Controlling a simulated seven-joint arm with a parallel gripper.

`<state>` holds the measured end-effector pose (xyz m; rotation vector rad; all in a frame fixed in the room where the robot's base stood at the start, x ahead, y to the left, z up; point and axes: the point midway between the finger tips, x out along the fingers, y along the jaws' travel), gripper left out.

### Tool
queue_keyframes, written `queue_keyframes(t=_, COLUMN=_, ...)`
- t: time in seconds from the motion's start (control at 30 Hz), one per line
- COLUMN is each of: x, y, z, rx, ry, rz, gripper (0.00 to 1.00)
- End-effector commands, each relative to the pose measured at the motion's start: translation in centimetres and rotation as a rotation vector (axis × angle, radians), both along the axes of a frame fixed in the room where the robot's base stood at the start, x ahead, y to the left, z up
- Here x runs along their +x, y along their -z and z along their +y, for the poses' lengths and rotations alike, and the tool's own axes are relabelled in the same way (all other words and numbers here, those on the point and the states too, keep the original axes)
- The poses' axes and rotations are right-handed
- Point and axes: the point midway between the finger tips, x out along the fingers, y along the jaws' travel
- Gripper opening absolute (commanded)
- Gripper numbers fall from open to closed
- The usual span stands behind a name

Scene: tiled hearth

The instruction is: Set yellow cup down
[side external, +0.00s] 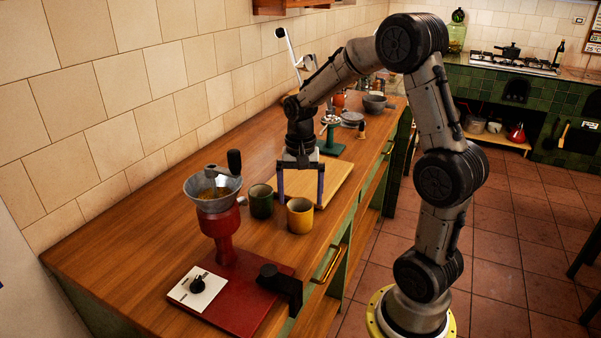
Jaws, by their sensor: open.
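The yellow cup (300,216) stands upright on the wooden counter, near its front edge. Its handle does not show. My gripper (300,201) points down with its two fingers spread wide. In the picture the fingertips come down behind and just above the yellow cup, over the near end of a wooden board. The space between the fingers is empty. I cannot tell how far the fingertips are from the cup or the board.
A green cup (261,201) stands just left of the yellow cup. A red grinder (222,236) with a metal hopper is at the near left. The light wooden board (326,177) lies behind the cups. Bowls (375,103) and small items stand farther back.

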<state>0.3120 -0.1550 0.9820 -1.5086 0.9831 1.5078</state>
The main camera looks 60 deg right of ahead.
Motion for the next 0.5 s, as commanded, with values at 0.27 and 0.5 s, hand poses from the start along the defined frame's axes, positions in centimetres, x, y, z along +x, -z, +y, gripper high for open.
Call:
queue_keyframes(t=0.27, x=0.0, y=-5.3, z=0.0, rx=-0.001, ry=0.0, rz=-0.003, gripper=1.0)
queue_keyframes(t=0.5, x=-0.2, y=-7.3, z=0.4, rx=-0.003, ry=-0.018, rz=-0.007, gripper=1.0)
